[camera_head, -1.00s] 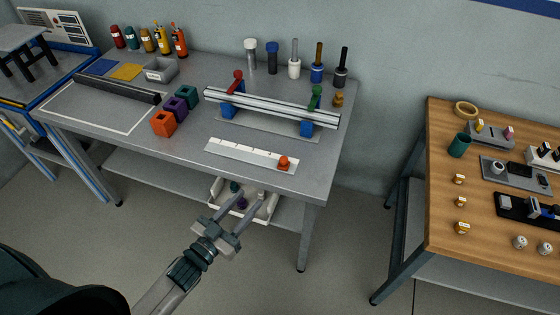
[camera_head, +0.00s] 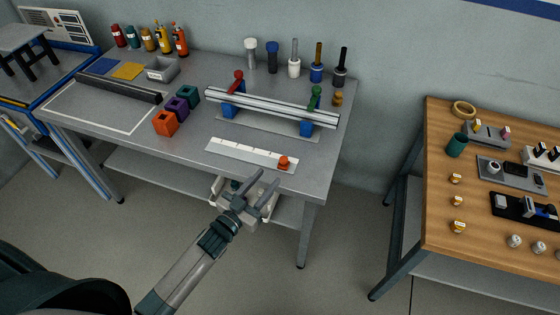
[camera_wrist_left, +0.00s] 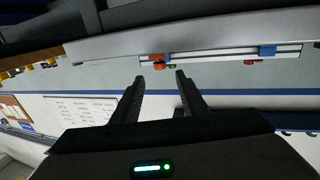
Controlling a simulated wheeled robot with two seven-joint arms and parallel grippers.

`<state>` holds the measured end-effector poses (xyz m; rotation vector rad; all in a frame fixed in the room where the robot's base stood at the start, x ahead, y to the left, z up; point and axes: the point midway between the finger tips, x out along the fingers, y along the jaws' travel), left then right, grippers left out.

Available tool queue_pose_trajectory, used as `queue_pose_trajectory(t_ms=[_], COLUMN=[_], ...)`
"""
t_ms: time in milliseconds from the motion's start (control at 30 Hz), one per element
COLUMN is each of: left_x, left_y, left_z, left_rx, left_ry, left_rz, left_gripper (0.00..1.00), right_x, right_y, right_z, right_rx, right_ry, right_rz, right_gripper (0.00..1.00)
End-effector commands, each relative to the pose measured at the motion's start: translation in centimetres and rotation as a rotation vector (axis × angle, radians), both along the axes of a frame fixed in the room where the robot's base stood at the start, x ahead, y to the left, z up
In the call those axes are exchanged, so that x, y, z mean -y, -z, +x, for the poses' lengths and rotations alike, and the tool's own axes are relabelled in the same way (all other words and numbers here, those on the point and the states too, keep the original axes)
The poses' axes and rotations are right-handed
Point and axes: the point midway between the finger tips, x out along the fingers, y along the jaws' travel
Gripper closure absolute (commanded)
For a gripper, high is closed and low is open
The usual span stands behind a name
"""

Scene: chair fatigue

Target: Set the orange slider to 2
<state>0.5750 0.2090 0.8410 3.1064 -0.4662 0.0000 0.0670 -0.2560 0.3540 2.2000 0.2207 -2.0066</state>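The orange slider (camera_head: 283,162) sits at the right end of a white strip scale (camera_head: 240,152) near the front edge of the grey bench. The marks on the strip are too small to read. My left gripper (camera_head: 266,178) is open and empty, just in front of the bench's front edge, below and left of the slider and apart from it. In the left wrist view the two fingers (camera_wrist_left: 160,78) stand apart, and the orange slider (camera_wrist_left: 157,58) shows beyond them in an inverted-looking picture. My right gripper is not in view.
Behind the strip is a metal rail (camera_head: 270,105) on blue blocks with red and green handles. Orange, purple and green cubes (camera_head: 177,104) stand to its left. A white bin (camera_head: 222,190) is under the bench front, partly hidden by my gripper. A wooden table (camera_head: 440,200) stands right.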

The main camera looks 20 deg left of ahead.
Motion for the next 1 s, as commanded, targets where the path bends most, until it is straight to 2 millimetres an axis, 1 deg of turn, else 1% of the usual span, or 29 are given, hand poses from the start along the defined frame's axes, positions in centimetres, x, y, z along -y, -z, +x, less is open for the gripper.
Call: queue_pose_trajectory(t_ms=[33, 200, 300, 433, 633, 933, 967, 1000], left_x=[0.3, 1.2, 1.7, 2.1, 2.4, 2.5, 2.5, 2.5], left_y=[-0.3, -0.2, -0.3, -0.1, 0.0, 0.0, 0.0, 0.0], left_z=[1.0, 3.9, 5.4, 6.8, 7.9, 8.0, 8.0, 8.0], left_rx=[0.001, 0.0, 0.001, 0.0, 0.0, 0.0, 0.0, 0.0], left_ry=[0.0, -0.001, -0.001, -0.001, 0.0, 0.0, 0.0, 0.0], left_rz=[0.0, -0.001, 0.0, 0.001, 0.0, 0.0, 0.0, 0.0], left_gripper=[0.6, 0.6, 0.6, 0.6, 0.6, 0.6, 0.63, 0.72], right_x=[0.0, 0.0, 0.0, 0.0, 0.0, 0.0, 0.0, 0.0], right_y=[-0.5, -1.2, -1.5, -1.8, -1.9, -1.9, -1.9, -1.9], right_z=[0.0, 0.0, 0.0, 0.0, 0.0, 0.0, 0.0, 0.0], right_rx=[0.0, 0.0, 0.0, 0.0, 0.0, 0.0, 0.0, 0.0], right_ry=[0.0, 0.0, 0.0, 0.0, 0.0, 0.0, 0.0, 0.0], right_rz=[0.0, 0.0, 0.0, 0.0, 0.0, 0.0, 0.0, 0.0], right_gripper=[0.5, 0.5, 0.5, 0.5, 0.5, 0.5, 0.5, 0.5])
